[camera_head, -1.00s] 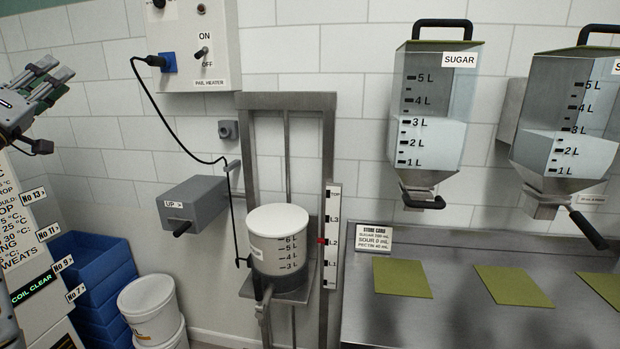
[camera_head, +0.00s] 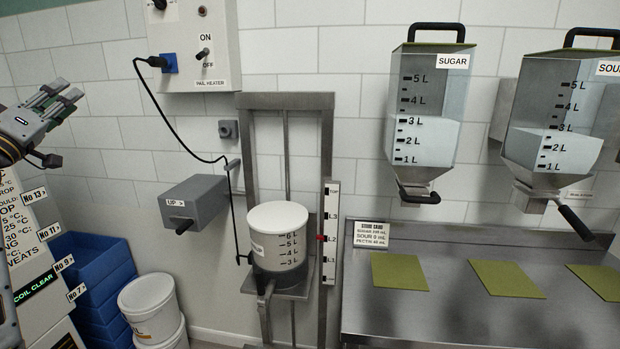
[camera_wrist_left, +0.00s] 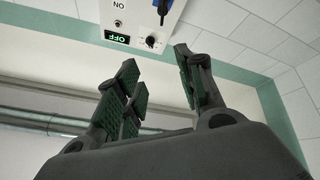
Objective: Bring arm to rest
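My left gripper (camera_head: 62,102) is at the upper left of the head view, raised in front of the tiled wall and pointing up and right. In the left wrist view its fingers (camera_wrist_left: 160,95) stand well apart with nothing between them, so it is open and empty. It touches nothing that I can see. My right gripper is not in the head view.
A white pail (camera_head: 278,232) sits on a lift with a level scale (camera_head: 330,237). A grey UP box (camera_head: 195,203), heater panel (camera_head: 196,45), blue crates (camera_head: 92,262) and white buckets (camera_head: 148,305) stand nearby. SUGAR (camera_head: 428,110) and SOUR hoppers (camera_head: 560,115) hang above a steel counter (camera_head: 440,320).

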